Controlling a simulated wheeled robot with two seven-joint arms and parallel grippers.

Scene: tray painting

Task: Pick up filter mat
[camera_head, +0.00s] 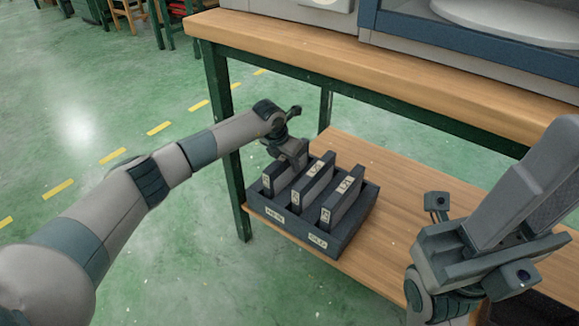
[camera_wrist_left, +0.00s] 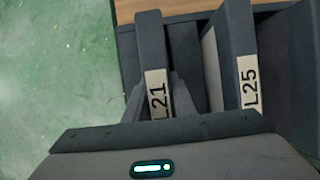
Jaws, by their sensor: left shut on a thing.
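Upright dark grey filter mats stand in a grey slotted rack on the wooden shelf board. The leftmost mat (camera_head: 274,180) is partly hidden by my left gripper (camera_head: 296,158) in the head view. In the left wrist view, this mat (camera_wrist_left: 150,60) carries the label L21, and the fingers of my left gripper (camera_wrist_left: 155,100) are shut on it from both sides. It still sits in the rack (camera_head: 318,238). A neighbouring mat (camera_wrist_left: 243,60) labelled L25 stands to its right, apart from the fingers.
Two more mats, the middle one (camera_head: 312,186) and the right one (camera_head: 343,200), stand close beside the gripped mat. A wooden tabletop (camera_head: 400,72) on green legs (camera_head: 222,115) lies above and behind the rack. The shelf board (camera_head: 410,175) is bare right of the rack.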

